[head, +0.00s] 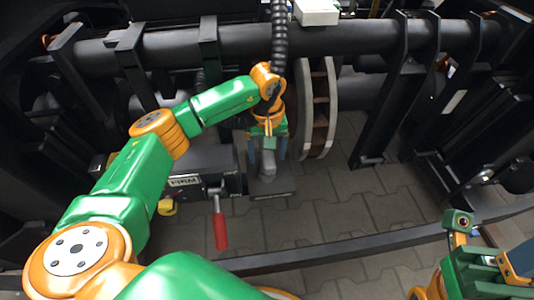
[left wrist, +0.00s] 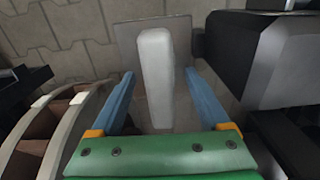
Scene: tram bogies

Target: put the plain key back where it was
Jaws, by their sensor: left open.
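My left gripper (head: 268,154) points down near the middle of the head view, its two blue fingers apart. Below it is a plain grey, rounded bar (head: 267,176), which may be the plain key; I cannot be sure. In the left wrist view the bar (left wrist: 157,75) lies between the open fingers, with a gap on either side. Behind or under it is a flat grey plate (left wrist: 127,38). My right gripper (head: 510,262) is partly in view at the lower right, cut off by the edge; its jaw state does not show.
A dark block labelled FIRM (head: 185,181) with a red-handled lever (head: 220,230) is just left of the bar. A curved wheel rim (head: 320,110) stands close on the right. Dark beams (head: 350,248) frame the paved floor (head: 345,215), which is clear at centre right.

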